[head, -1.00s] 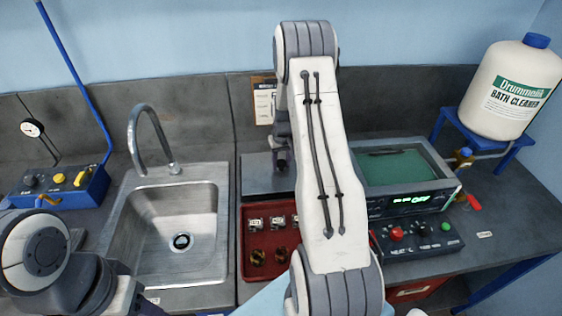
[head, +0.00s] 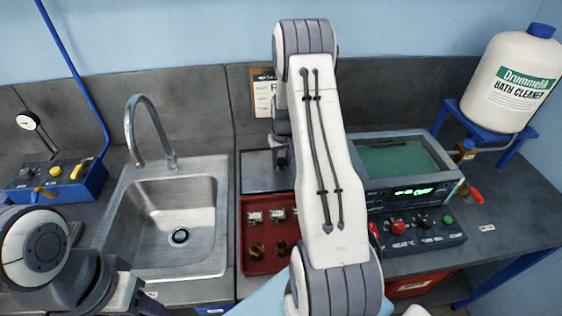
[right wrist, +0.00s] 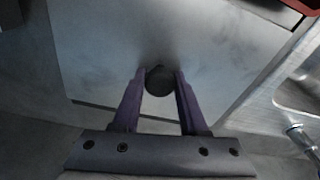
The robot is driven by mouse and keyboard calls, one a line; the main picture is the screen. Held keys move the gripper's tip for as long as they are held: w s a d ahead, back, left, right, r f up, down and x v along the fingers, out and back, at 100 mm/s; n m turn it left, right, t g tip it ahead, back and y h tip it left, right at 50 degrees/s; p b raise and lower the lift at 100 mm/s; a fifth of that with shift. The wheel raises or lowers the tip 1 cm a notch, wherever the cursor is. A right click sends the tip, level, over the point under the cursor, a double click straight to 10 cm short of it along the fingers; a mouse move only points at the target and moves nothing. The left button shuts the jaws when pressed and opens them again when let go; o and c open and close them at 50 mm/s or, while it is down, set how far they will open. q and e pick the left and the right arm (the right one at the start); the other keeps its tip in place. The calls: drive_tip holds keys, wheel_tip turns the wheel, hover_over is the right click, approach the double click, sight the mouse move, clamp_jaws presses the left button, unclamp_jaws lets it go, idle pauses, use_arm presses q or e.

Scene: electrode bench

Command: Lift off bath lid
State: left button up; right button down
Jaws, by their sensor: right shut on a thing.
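The bath lid (head: 262,172) is a flat grey plate left of the bath, between it and the sink, low over the bench or on it; I cannot tell which. Its dark round knob (right wrist: 159,80) sits between the purple fingers of my right gripper (right wrist: 160,88), which is shut on it. In the head view my right gripper (head: 280,157) is partly hidden behind its own arm. The bath (head: 398,160) stands open on the right, with green liquid showing inside and a lit green display in front. My left arm shows at lower left, but its gripper is out of view.
A steel sink (head: 178,235) with a tall tap is on the left. A red tray (head: 266,268) with small parts lies in front of the lid. A control box (head: 420,232) stands before the bath. A large cleaner bottle (head: 512,82) is on a blue stand at right.

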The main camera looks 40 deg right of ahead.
drive_tip(key=shift+f+b, duration=0.45)
drive_tip(key=shift+f, duration=0.15)
idle(0.7)
drive_tip(key=shift+c, duration=1.8)
unclamp_jaws()
drive_tip(key=o, duration=0.4)
drive_tip(key=shift+c, duration=0.2)
drive_tip(key=shift+r+p, duration=2.5)
drive_tip(key=shift+r, duration=1.05)
